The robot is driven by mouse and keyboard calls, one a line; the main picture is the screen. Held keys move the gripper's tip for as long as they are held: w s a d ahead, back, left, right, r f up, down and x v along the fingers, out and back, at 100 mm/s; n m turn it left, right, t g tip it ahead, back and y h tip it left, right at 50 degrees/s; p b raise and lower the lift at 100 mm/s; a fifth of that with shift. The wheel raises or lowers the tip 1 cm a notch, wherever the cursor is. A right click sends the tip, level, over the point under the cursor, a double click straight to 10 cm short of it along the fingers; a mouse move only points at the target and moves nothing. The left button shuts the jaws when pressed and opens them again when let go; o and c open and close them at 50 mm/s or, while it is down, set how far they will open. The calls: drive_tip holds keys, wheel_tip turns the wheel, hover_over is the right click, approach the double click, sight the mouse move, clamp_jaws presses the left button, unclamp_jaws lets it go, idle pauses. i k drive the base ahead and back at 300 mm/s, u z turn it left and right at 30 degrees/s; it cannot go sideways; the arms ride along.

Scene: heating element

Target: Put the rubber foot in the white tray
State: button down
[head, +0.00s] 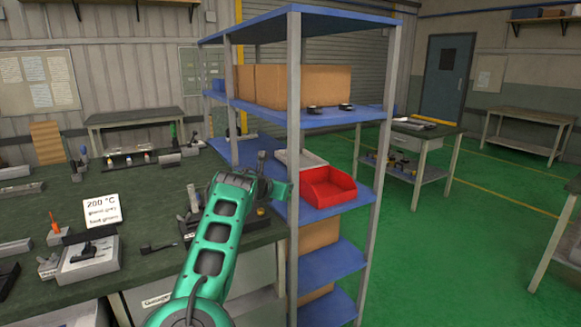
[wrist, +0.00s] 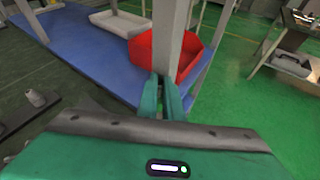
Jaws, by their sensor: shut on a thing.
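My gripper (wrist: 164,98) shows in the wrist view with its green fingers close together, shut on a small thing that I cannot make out. In the head view my gripper (head: 279,188) is beside the front post of the blue shelf unit, left of the red bin. The white tray (head: 292,155) lies on the middle blue shelf, partly hidden behind the post and the bin. It also shows at the top left of the wrist view (wrist: 117,23), apart from my fingers. I cannot identify the rubber foot for sure; it may be hidden between the fingers.
The grey shelf post (head: 294,130) stands very close to my fingers. The red bin (head: 327,188) sits right of the tray. Cardboard boxes (head: 300,86) and small dark items (head: 316,109) are on the shelf above.

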sight(303, 163)
drive_tip(key=z, duration=0.05)
drive_tip(key=i, duration=1.95)
